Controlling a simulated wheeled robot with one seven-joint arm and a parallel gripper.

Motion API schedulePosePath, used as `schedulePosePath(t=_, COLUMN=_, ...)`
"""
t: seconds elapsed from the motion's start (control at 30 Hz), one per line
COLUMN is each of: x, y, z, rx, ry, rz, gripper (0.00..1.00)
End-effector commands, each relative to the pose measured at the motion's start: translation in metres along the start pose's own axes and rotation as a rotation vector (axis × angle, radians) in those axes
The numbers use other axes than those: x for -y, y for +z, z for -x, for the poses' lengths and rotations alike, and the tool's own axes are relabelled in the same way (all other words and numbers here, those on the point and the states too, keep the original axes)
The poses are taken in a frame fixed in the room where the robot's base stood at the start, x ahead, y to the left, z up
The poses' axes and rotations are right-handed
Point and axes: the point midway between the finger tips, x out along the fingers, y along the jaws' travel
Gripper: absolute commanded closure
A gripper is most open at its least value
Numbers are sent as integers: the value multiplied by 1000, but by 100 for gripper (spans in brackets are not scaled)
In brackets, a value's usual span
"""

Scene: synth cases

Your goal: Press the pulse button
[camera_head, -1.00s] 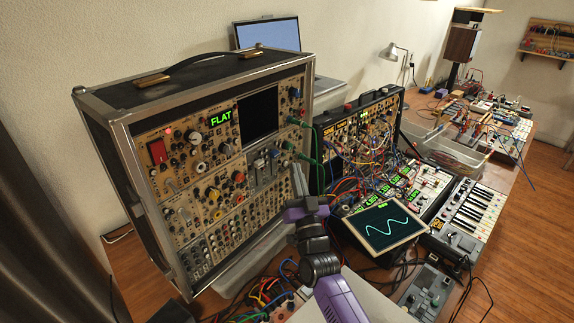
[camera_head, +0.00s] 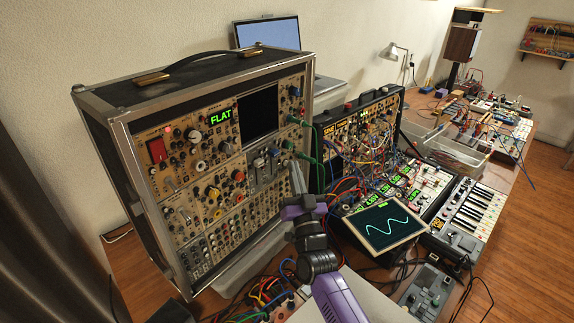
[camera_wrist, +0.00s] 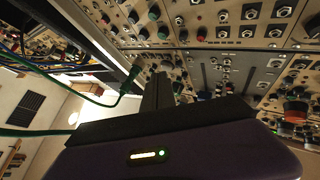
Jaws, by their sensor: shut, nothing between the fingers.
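The tall synth case (camera_head: 200,160) stands at left, its beige panel full of knobs, jacks and sliders. A green "FLAT" display (camera_head: 221,117), a red switch (camera_head: 157,151) and a dark screen (camera_head: 258,115) show on it. I cannot tell which small control is the pulse button. My gripper (camera_head: 297,178) is in front of the case's lower right part, its fingers together and empty. I cannot tell whether the fingertips touch the panel.
Green cables (camera_wrist: 125,85) hang from the case's right edge, close to my gripper. A second synth case (camera_head: 362,130) with many patch cables stands to the right. An oscilloscope screen (camera_head: 388,223) with a wave and a keyboard (camera_head: 467,215) are further right.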

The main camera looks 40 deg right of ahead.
Motion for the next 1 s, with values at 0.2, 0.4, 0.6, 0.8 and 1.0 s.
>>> schedulePosePath(t=0.2, x=1, y=2, z=-1, rx=1, ry=0, rz=0, gripper=100)
schedulePosePath(t=0.4, x=2, y=2, z=-1, rx=1, ry=0, rz=0, gripper=100)
schedulePosePath(t=0.6, x=2, y=2, z=-2, rx=1, ry=-1, rz=0, gripper=100)
schedulePosePath(t=0.8, x=-1, y=0, z=2, rx=1, ry=0, rz=0, gripper=100)
schedulePosePath(t=1.0, x=-4, y=-3, z=6, rx=0, ry=0, rz=0, gripper=100)
